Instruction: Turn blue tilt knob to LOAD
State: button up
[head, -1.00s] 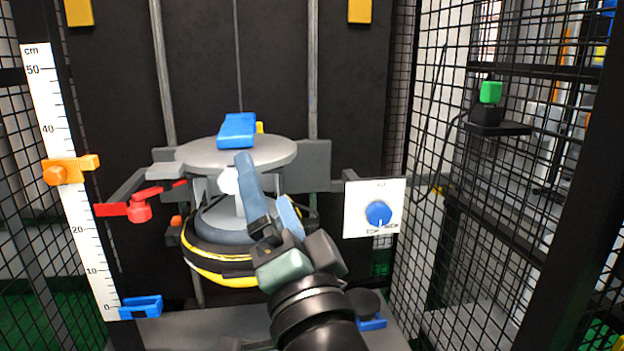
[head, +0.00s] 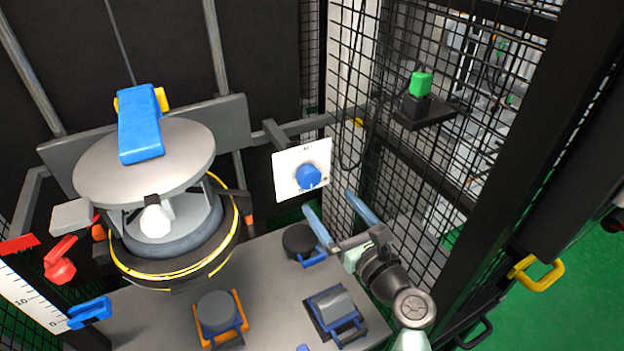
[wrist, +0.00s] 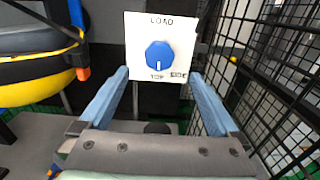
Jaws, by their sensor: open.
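The blue tilt knob (head: 308,176) sits on a white square panel (head: 287,161) to the right of the tower. In the wrist view the knob (wrist: 159,55) is ahead, with LOAD printed above it, TOP below it and SIDE at the lower right. Its white pointer line points down at TOP. My gripper (head: 335,218) is open and empty, below and slightly right of the panel. In the wrist view its blue fingers (wrist: 162,75) stand wide on either side of the panel's lower part, apart from the knob.
A grey round platform (head: 100,175) with a blue block (head: 139,125) stands left. Black mesh (head: 480,130) rises close on the right. A green button (head: 421,84) is on a bracket there. Below, the grey table (head: 265,290) carries a black disc (head: 300,240) and small blocks.

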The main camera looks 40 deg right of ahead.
aim_at(311, 181)
jog(key=b+x, duration=0.1)
jog(key=x, duration=0.7)
jog(key=shift+w, duration=0.2)
jog(key=c, duration=1.4)
jog(key=shift+o, duration=0.2)
